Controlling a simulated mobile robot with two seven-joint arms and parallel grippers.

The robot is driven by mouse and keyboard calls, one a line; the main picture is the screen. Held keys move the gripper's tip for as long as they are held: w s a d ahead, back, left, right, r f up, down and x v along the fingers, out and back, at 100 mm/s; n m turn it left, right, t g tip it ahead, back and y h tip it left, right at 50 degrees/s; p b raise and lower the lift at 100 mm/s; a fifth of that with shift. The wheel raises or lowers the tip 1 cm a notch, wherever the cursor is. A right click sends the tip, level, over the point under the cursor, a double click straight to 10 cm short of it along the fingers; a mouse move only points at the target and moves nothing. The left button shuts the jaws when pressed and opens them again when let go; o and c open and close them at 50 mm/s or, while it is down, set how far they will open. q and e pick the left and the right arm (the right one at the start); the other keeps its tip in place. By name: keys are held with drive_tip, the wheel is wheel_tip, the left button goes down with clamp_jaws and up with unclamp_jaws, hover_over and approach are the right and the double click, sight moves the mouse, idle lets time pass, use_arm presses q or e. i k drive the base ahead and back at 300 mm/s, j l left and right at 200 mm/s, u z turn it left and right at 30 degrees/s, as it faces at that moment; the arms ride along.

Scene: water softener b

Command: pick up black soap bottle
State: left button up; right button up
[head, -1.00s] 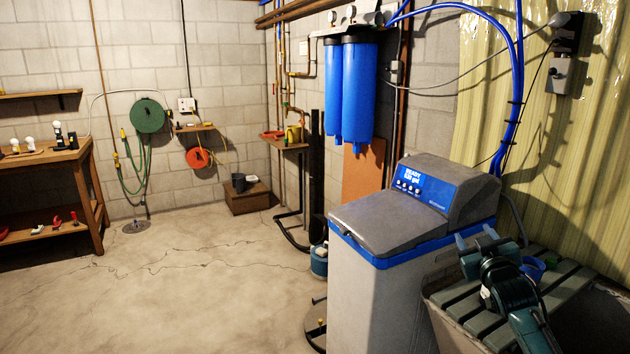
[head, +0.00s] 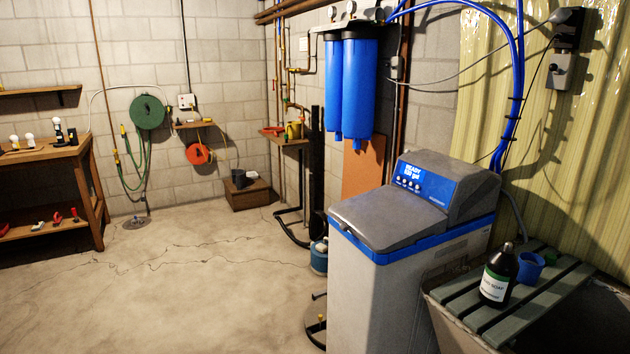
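The black soap bottle (head: 497,277) stands upright on the green slatted rack at the lower right in the head view. Neither my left gripper nor my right gripper is in view.
The green slatted rack (head: 543,303) lies across a grey basin. The water softener (head: 408,230) stands just left of the rack. Open concrete floor (head: 190,290) lies to the left.

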sight(501, 270)
drive_tip(key=z, duration=1.25)
